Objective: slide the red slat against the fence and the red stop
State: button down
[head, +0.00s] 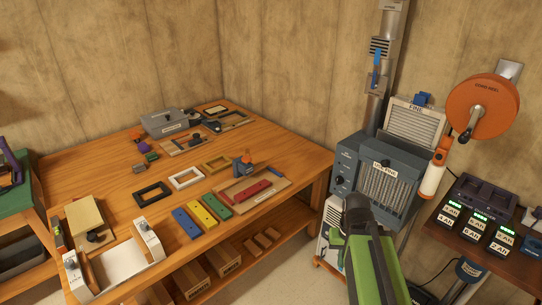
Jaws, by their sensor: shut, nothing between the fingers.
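The red slat (250,190) lies on a wooden jig board (226,207) near the right end of the workbench. A red strip runs along the board. The fence and red stop are too small to tell apart from it, so I cannot tell whether the slat touches either. My gripper (357,204) is the dark end of my green arm at the lower right, shut and empty. It is off the bench, to the right of the board and apart from the slat.
Blue (186,223), yellow (202,213) and green (217,204) bars lie left of the board. A grey machine (378,180) stands right of the bench, near my arm. A charger table (500,243) is farther right.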

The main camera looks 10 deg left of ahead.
aim_at(244, 195)
jog(key=i, duration=1.3)
jog(key=z, duration=5.85)
jog(key=i, duration=0.1)
jog(key=z, duration=3.6)
jog(key=i, duration=0.6)
jog(key=u, duration=0.2)
jog(key=k, duration=0.6)
jog(key=z, duration=0.15)
jog(key=i, duration=0.5)
jog(key=u, duration=0.05)
